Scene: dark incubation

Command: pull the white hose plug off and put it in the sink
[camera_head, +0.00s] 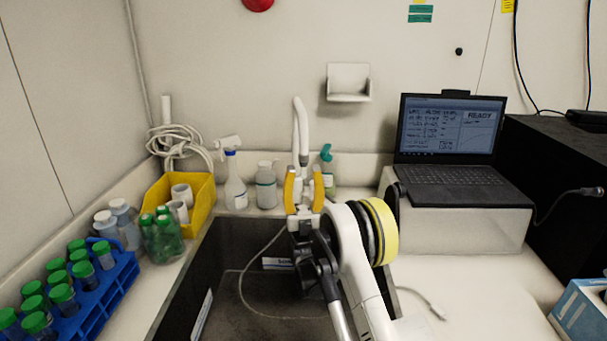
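The sink (221,262) is a dark basin below and left of my arm. A white curved tap or hose (300,132) rises behind it against the wall. My gripper (303,190), with two yellow fingers, stands upright in front of its lower part. The fingers are apart, with white parts showing between them. I cannot tell whether they touch anything. The white hose plug cannot be told apart there. A thin pale hose (243,290) loops down into the sink. A small white connector on a cable (437,311) lies on the counter at the right.
Bottles, including a spray bottle (235,184), stand behind the sink. A yellow bin (203,200), green-capped tubes (163,238) and a blue tube rack (118,278) stand left. A laptop (452,150) sits on a white block at right. A blue-white box (583,310) stands front right.

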